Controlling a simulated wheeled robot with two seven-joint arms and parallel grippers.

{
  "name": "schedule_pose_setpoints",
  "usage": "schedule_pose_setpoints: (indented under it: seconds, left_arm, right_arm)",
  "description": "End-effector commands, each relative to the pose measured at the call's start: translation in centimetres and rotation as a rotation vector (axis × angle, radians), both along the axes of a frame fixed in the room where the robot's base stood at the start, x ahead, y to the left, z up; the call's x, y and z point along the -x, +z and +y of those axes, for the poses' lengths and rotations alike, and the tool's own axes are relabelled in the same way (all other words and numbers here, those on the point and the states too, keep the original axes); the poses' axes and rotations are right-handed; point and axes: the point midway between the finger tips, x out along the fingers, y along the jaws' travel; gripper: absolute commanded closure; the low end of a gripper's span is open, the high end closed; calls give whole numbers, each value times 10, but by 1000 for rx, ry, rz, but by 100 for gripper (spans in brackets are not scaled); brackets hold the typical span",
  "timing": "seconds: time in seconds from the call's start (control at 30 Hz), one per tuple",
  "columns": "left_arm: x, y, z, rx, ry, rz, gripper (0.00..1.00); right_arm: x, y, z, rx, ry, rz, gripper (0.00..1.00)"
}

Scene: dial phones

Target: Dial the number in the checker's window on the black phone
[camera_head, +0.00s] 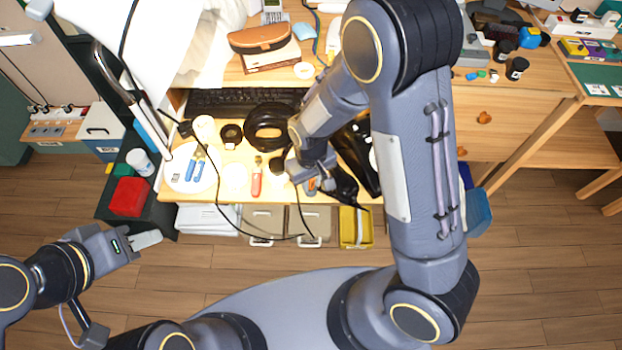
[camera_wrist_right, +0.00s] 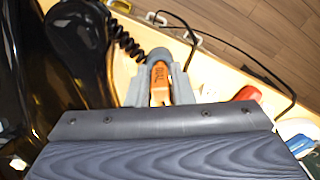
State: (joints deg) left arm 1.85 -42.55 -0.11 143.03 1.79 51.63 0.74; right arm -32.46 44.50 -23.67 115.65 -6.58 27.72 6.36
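The black phone (camera_head: 357,150) is on the wooden desk, largely hidden behind my right arm in the head view. Its glossy body (camera_wrist_right: 25,85) and the handset (camera_wrist_right: 82,35) with a coiled cord fill the left of the right wrist view; I see no dial. My right gripper (camera_head: 314,182) is beside the phone at the desk's front. In the wrist view its grey fingers (camera_wrist_right: 160,85) are closed around an orange piece marked with letters (camera_wrist_right: 160,80). My left gripper (camera_head: 147,239) is off the desk at the left, apart from everything; its finger gap is unclear. I cannot make out the checker's window.
A red-handled tool (camera_head: 256,180), blue pliers (camera_head: 197,168) on a white plate and a black tape roll (camera_head: 268,126) lie left of the phone. A keyboard (camera_head: 225,102) is behind. A thin black cable (camera_head: 228,222) hangs over the front edge.

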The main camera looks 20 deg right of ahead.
Motion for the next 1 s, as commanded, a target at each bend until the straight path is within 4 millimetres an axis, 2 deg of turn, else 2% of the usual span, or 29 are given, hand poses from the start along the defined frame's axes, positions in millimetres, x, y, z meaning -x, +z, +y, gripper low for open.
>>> schedule_pose_setpoints:
  seconds: [0.03,0.13,0.43,0.57,0.8,1.0]
  left_arm:
    - [0,0,0,0,0,0,64]
    - [0,0,0,0,0,0,64]
    - [0,1,0,0,0,0,64]
    - [0,3,0,0,0,0,64]
    - [0,9,0,0,0,0,64]
    - [0,10,0,0,0,0,64]
  right_arm:
    - [0,0,0,0,0,0,72]
    - [0,0,0,0,0,0,61]
    - [0,4,0,0,0,-2,61]
    - [-1,20,1,-2,1,-5,61]
    - [-1,61,0,-2,-1,-5,61]
    - [0,77,0,0,1,-2,61]
